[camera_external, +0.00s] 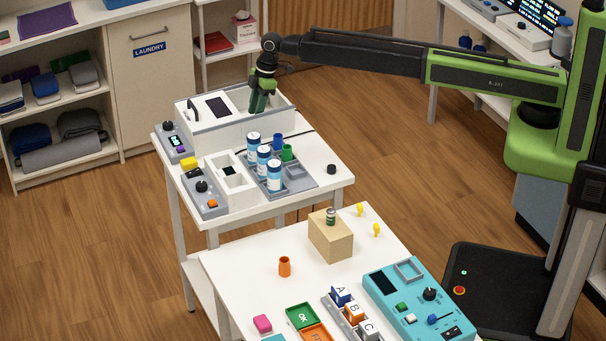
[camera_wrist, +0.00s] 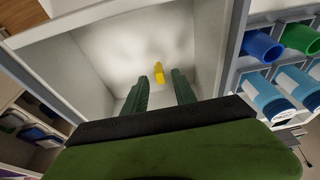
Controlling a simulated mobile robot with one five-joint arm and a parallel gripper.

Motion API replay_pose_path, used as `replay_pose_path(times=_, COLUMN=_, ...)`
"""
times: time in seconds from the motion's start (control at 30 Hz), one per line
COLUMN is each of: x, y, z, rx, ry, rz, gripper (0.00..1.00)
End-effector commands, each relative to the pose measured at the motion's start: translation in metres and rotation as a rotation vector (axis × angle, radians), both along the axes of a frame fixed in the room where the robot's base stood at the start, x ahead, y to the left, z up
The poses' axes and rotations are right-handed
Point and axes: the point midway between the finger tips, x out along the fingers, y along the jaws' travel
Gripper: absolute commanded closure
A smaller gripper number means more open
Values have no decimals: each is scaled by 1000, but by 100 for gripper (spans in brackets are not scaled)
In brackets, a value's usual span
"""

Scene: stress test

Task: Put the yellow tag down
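A small yellow piece, which looks like the yellow tag (camera_wrist: 159,73), shows in the wrist view on the pale floor inside a white open-topped box (camera_wrist: 92,68). My gripper (camera_wrist: 159,85) has its two dark green fingers apart, with a clear gap on both sides of the tag. The tag lies just beyond the fingertips and touches neither. In the external view my gripper (camera_external: 260,104) points down into the right part of the white box (camera_external: 238,131) on the rear table. The tag is hidden there by the box walls.
Blue-and-white bottles (camera_external: 274,175) and blue and green cups (camera_external: 287,153) stand in a grey rack just in front of the box. Two other small yellow pieces (camera_external: 360,210) lie on the front table near a tan block (camera_external: 331,238). A teal panel (camera_external: 411,300) stands at its right.

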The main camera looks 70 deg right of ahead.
Motion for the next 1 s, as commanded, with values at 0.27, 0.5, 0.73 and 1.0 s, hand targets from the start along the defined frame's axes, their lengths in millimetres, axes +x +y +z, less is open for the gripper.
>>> replay_pose_path(times=0.27, x=-11, y=-12, z=69, rx=0, ry=0, rz=-1, gripper=67)
replay_pose_path(times=0.5, x=-19, y=-21, z=105, rx=0, ry=0, rz=0, gripper=67)
replay_pose_path(times=0.73, x=-28, y=-24, z=103, rx=-1, ry=6, rz=-12, gripper=67)
replay_pose_path(times=1.0, x=-179, y=-62, z=98, rx=-36, ry=116, rz=-294, gripper=67)
